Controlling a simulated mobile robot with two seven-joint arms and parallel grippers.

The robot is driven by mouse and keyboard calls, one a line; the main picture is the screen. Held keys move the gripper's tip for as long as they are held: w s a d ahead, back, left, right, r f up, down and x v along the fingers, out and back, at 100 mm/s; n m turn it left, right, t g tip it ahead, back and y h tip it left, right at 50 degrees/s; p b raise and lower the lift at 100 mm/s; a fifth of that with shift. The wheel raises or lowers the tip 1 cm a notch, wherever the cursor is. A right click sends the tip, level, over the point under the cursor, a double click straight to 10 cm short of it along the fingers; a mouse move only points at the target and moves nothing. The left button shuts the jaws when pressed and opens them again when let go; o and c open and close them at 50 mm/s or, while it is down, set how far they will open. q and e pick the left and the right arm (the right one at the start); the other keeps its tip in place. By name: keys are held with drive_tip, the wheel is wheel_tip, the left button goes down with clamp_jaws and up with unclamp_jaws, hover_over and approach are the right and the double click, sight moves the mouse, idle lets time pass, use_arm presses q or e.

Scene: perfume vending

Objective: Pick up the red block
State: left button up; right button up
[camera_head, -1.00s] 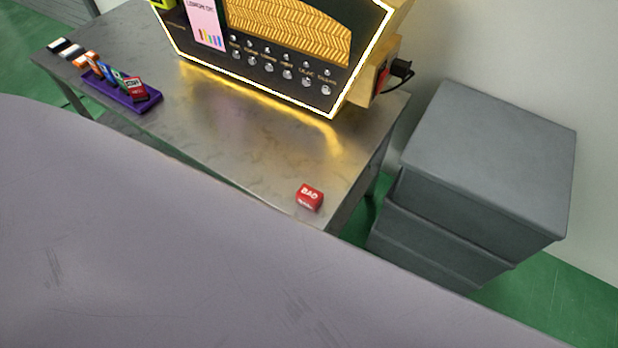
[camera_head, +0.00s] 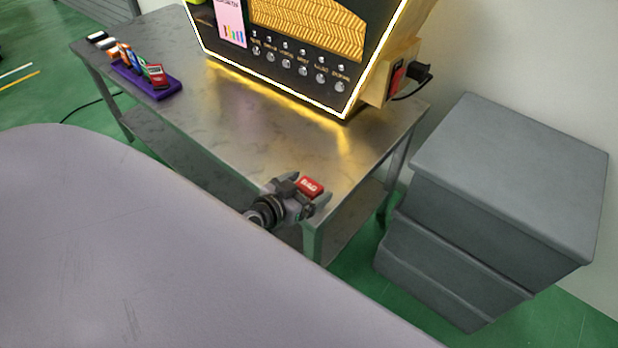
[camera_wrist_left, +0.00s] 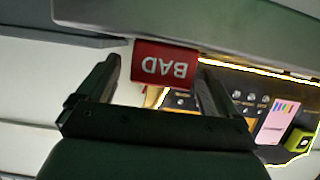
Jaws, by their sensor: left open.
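The red block (camera_head: 309,187), lettered "BAD", is at the near right corner of the metal table (camera_head: 210,110). My left gripper (camera_head: 307,190) is at that corner with its fingers pointing at the block. In the left wrist view the block (camera_wrist_left: 166,64) shows upside down between the tips of my left gripper (camera_wrist_left: 160,75). The fingers are open, one on each side of the block. I cannot tell whether either finger touches it. My right gripper is not in view.
A glowing perfume machine (camera_head: 300,55) stands at the back of the table. A purple tray (camera_head: 150,86) with several small coloured blocks is at the left. A grey bin (camera_head: 510,180) stands right of the table. The table's middle is clear.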

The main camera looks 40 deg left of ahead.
use_arm(q)
drive_tip(key=shift+x, duration=1.45)
drive_tip(key=c, duration=1)
drive_tip(key=shift+c, duration=0.2)
drive_tip(key=shift+r, duration=0.1)
